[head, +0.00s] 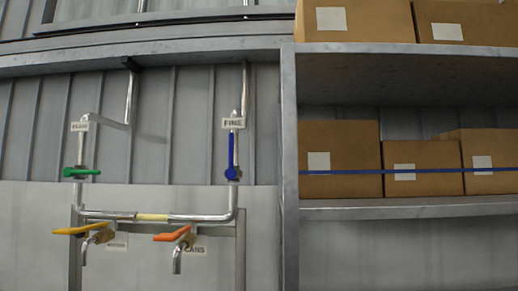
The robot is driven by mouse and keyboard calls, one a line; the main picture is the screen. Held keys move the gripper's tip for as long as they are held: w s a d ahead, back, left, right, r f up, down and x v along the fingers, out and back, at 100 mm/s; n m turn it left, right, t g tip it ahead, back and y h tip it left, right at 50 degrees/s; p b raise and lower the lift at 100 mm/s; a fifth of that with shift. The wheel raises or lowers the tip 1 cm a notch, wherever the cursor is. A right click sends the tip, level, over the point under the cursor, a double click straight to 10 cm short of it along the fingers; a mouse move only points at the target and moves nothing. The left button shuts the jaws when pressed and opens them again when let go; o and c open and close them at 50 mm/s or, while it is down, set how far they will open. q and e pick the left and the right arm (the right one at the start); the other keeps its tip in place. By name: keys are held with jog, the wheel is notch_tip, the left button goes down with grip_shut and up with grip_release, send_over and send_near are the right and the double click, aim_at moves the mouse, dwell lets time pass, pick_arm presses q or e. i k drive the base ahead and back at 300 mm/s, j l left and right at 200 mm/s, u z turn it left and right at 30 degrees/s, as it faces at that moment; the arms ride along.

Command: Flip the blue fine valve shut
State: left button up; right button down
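The blue fine valve (232,158) is on the right vertical pipe, below a white label (233,123) reading FINE. Its blue handle stands upright, in line with the pipe. Neither of my grippers shows in the head view, so nothing is seen touching the handle.
A green valve handle (81,172) lies crosswise on the left pipe. Yellow (80,230) and orange (172,234) handles top two taps below. A metal shelf (400,210) with cardboard boxes (341,158) stands close on the right. Space around the blue handle looks clear.

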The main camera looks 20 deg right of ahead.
aim_at(231, 152)
jog(key=k+l, duration=0.1)
jog(key=l, duration=0.25)
jog(key=k+l, duration=0.15)
jog(key=l, duration=0.2)
jog(key=k+l, duration=0.1)
jog(key=l, duration=0.25)
jog(key=k+l, duration=0.15)
jog(key=l, duration=0.2)
